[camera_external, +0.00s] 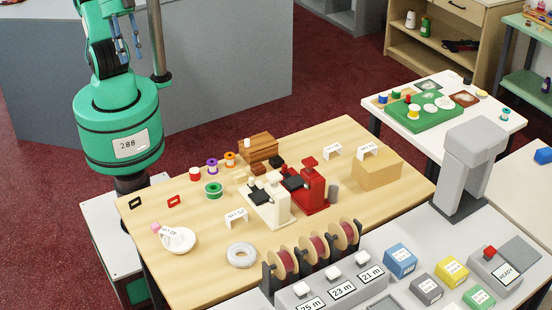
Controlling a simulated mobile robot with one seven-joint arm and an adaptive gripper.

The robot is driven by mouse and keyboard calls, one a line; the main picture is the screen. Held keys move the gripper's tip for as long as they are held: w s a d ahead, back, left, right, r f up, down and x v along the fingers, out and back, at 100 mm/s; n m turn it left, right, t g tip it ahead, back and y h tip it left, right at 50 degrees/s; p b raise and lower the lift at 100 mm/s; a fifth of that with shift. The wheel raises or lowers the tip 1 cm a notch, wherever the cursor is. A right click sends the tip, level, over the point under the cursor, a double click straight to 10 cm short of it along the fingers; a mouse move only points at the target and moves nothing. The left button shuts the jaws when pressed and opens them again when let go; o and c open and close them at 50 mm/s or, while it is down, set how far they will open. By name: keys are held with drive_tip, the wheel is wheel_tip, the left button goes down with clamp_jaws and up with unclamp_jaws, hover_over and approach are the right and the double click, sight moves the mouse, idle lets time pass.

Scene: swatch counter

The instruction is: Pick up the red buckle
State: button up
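The red buckle (174,201) is a small flat red frame lying on the wooden table (205,265), near its left edge. A similar black buckle (135,203) lies to its left. My gripper (129,58) shows at the top left, with two slim blue-grey fingers pointing down and a gap between them. It looks open and empty, high above and well apart from the red buckle. Its upper part is cut off by the picture's top edge.
Red, purple, orange and green spools (213,190) stand right of the buckles. A white dish (180,245) with a card sits in front. Cream and red presses (310,190) stand mid-table. Ribbon reels (285,263) line the front. Bare wood surrounds the red buckle.

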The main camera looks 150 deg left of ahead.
drive_tip(key=w+a+f+m+g+p, duration=0.1)
drive_tip(key=w+a+f+m+g, duration=0.15)
drive_tip(key=w+f+m, duration=0.9)
drive_tip(key=w+f+m+g, duration=0.1)
drive_tip(key=f+m, duration=0.1)
drive_tip(key=f, duration=0.8)
drive_tip(key=w+a+f+m+g, duration=0.1)
drive_tip(key=w+f+m+g, duration=0.1)
drive_tip(key=f, duration=0.8)
drive_tip(key=shift+w+f+p, duration=0.15)
drive_tip(key=shift+f+p, duration=0.15)
drive_tip(key=shift+f, duration=0.1)
drive_tip(key=shift+f+m, duration=0.1)
drive_tip(key=shift+m, duration=0.15)
drive_tip(key=shift+f+b, duration=0.7)
drive_tip(key=shift+f, duration=3.5)
